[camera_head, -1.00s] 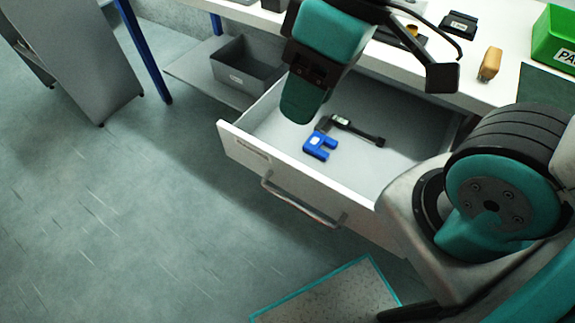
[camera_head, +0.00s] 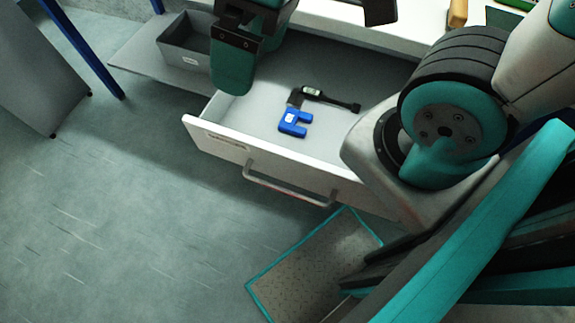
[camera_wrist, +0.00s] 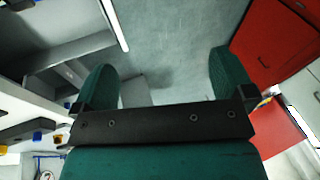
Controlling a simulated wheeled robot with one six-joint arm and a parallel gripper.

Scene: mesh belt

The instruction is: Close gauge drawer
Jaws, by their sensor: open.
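The gauge drawer (camera_head: 237,147) is pulled out from under the white worktop, with a white front and a bar handle (camera_head: 288,192). Inside lie a blue U-shaped gauge (camera_head: 294,122) and a dark measuring tool (camera_head: 330,99). My gripper (camera_head: 233,80) shows in the head view over the drawer's left rear part, pointing down; whether it touches anything is unclear. In the wrist view my gripper (camera_wrist: 165,80) is open, its two green fingers wide apart with nothing between them. The gripper hides part of the drawer's left side.
A grey bin (camera_head: 185,45) stands on a low shelf (camera_head: 140,62) left of the drawer. A grey cabinet (camera_head: 38,70) is at far left. A teal-edged floor mat (camera_head: 315,262) lies in front. A red cabinet (camera_wrist: 275,45) shows in the wrist view. The floor at left is clear.

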